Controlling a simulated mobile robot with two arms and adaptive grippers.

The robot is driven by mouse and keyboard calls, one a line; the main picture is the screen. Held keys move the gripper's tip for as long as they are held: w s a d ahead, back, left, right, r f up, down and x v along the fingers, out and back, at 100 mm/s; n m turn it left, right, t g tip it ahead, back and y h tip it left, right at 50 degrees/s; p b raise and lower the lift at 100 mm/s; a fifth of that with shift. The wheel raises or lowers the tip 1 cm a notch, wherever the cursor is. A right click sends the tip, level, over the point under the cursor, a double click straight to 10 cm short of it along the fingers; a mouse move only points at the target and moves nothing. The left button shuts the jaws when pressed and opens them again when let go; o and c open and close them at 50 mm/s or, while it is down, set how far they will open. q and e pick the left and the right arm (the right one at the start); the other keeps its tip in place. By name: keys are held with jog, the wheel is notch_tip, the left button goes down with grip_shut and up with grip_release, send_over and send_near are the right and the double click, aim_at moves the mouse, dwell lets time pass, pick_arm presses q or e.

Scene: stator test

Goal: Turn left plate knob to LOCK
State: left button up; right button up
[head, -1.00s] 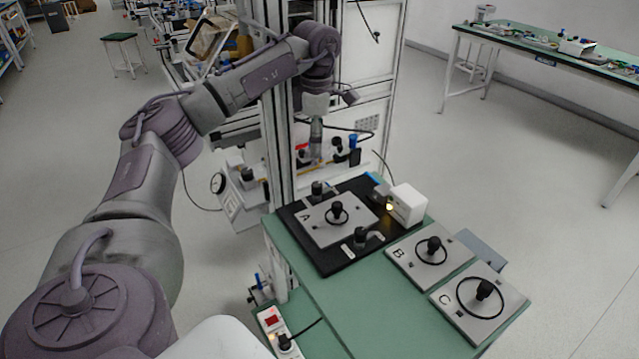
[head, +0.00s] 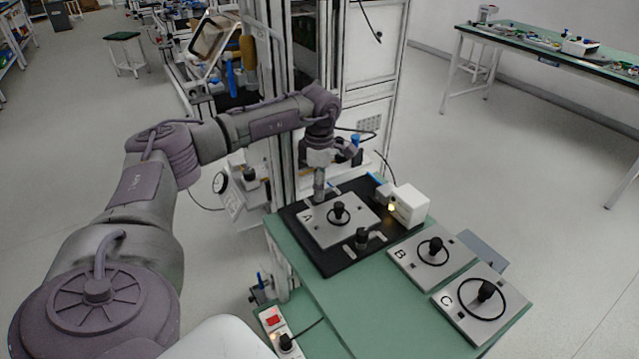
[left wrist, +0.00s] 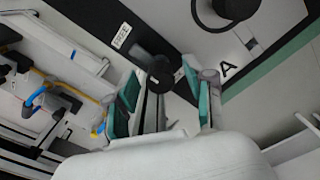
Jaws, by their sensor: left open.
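The left plate knob, a small black knob (left wrist: 160,72), sits on the black base beside plate A. In the left wrist view it lies between the two green-padded fingers of my left gripper (left wrist: 162,100). The gripper is open and points down over it; I cannot tell whether a finger touches it. A white label (left wrist: 122,36), which seems to read FREE, is at the knob's upper left. Another label beside the knob is mostly hidden. In the head view my left gripper (head: 319,192) covers this knob. My right gripper is not in view.
Plate A (head: 325,228) with its black knob lies on the black base (head: 340,262). A second clamp knob (head: 361,238) stands in front. A white box (head: 410,204) is to the right. Plates B (head: 408,262) and C (head: 462,322) lie on the green table (head: 345,305).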

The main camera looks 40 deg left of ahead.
pick_arm(q)
grip_shut()
jog(key=shift+m, duration=0.3)
jog(key=m+p, duration=0.1)
jog(key=m, duration=0.2)
jog(key=shift+r, duration=0.1)
jog(key=m, duration=0.8)
jog(key=shift+m, duration=2.4)
